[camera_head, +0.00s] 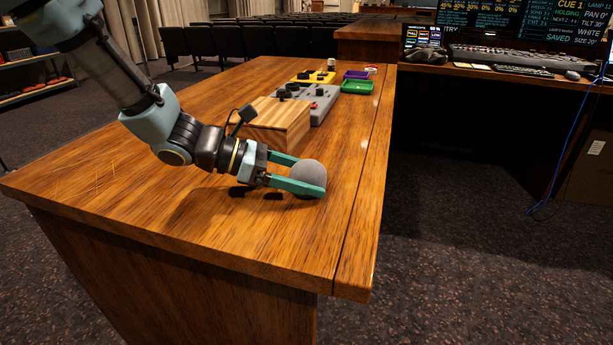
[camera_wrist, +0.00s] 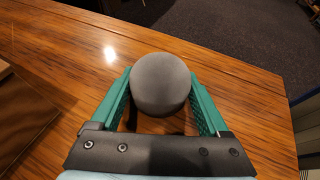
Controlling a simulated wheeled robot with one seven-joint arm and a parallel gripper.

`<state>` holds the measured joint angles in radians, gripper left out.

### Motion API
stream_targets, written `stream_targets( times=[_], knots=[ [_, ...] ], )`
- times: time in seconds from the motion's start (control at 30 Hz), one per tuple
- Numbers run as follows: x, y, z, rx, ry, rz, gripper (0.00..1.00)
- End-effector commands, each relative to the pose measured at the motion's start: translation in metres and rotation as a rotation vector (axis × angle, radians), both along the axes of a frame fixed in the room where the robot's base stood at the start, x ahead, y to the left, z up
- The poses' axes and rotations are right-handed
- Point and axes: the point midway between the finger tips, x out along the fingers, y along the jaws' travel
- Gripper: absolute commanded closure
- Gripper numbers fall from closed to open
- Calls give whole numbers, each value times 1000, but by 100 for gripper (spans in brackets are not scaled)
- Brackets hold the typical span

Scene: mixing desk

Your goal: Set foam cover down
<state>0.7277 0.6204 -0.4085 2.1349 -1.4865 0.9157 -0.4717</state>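The foam cover (camera_head: 309,178) is a grey ball at the near right part of the wooden desk. It also shows in the wrist view (camera_wrist: 160,85), large and centred. My gripper (camera_head: 296,176) has green fingers and reaches in from the left, low over the desk. Its fingertips lie against opposite sides of the foam cover, with no clear gap in the wrist view. The foam cover is at or just above the desk top; I cannot tell whether it touches the wood.
A wooden block (camera_head: 270,124) stands behind my gripper. Beyond it are a grey control box (camera_head: 318,102), a yellow box (camera_head: 313,78), a green tray (camera_head: 357,87) and a purple tray (camera_head: 355,74). The desk's right edge is close to the foam cover. The near desk top is clear.

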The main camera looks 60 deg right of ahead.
Motion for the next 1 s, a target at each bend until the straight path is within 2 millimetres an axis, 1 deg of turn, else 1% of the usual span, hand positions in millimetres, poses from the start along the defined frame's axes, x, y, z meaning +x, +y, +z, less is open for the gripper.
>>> stream_targets(
  times=[0.03, 0.17, 0.2, 0.4, 0.5, 0.67, 0.9, 1.0],
  knots=[
    [0, 0, 0, 0, 0, 0, 16],
    [0, 0, 0, 0, 0, 0, 2],
    [0, 0, 0, 0, 0, 0, 0],
    [0, 0, 1, 0, 0, 0, 0],
    [1, 1, 5, 0, 0, 1, 0],
    [19, 14, 12, -1, -2, 5, 0],
    [55, 46, 32, 0, -3, 5, 0],
    [67, 57, 39, -1, -2, 5, 0]
  ],
)
